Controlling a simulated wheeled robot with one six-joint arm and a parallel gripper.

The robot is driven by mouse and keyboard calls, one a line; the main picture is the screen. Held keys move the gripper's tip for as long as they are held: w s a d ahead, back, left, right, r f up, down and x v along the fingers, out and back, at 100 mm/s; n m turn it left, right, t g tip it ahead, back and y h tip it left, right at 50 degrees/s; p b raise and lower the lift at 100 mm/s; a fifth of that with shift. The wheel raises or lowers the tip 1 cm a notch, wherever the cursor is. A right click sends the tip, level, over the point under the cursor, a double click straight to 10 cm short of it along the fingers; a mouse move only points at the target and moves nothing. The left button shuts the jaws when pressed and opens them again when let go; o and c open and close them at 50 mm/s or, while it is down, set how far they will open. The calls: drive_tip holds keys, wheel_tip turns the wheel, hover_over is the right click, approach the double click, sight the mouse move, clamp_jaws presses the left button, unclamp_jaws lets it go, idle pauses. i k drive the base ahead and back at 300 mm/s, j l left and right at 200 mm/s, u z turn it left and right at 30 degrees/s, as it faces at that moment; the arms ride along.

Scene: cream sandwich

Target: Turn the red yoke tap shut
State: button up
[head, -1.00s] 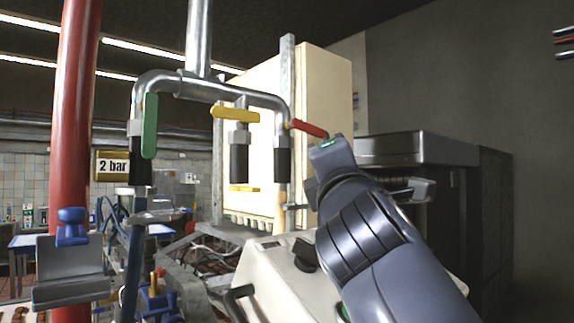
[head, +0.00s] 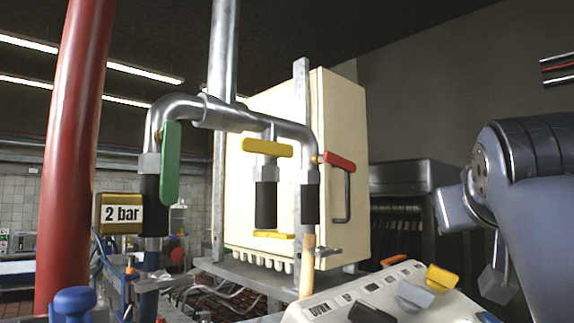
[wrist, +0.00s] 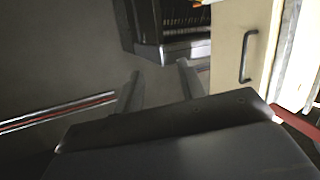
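The red yoke tap's lever (head: 340,161) sticks out to the right from the right-hand leg of the steel pipe yoke, nearly level and sloping slightly down. A red bar that looks like this lever (wrist: 296,126) also shows at the right edge of the wrist view. My gripper (wrist: 158,88) shows two fingers spread apart with nothing between them, and the lever lies to their right. In the head view, my arm is at the right edge, well apart from the tap, and the fingers are not clearly seen.
A green lever (head: 170,163) hangs upright on the yoke's left leg; a yellow lever (head: 267,147) lies level in the middle. A cream cabinet (head: 345,120) stands close behind. A sloping control panel (head: 345,300) is below. A red column (head: 75,150) rises at left.

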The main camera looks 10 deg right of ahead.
sight(331, 159)
drive_tip(key=l+u, duration=0.35)
drive_tip(key=i+l+u, duration=0.1)
drive_tip(key=u, duration=0.25)
drive_tip(key=l+u, duration=0.35)
